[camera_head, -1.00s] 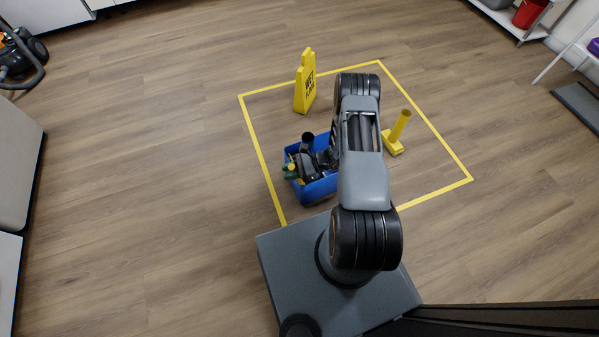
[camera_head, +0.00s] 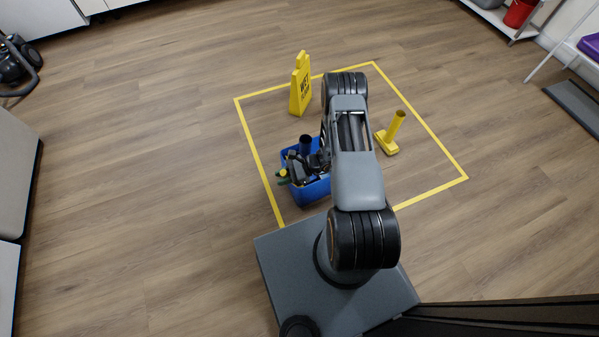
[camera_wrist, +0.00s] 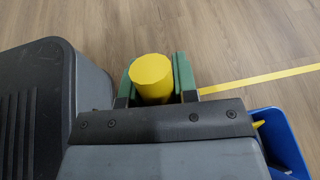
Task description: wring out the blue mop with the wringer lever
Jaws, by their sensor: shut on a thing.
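In the wrist view, my gripper (camera_wrist: 155,88) has its green-padded fingers closed around a round yellow grip, the end of the wringer lever (camera_wrist: 152,72). In the head view, my gripper (camera_head: 284,179) is at the left side of the blue bucket (camera_head: 313,193), with a bit of the yellow grip (camera_head: 282,172) showing there. The bucket's blue wall (camera_wrist: 280,135) also shows at the lower right of the wrist view. My arm covers much of the bucket. I cannot make out the blue mop.
A yellow wet-floor sign (camera_head: 300,84) stands behind the bucket. A yellow post on a flat base (camera_head: 387,145) stands to the right of my arm. Yellow tape (camera_head: 437,188) outlines a square on the wood floor. Open floor lies to the left.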

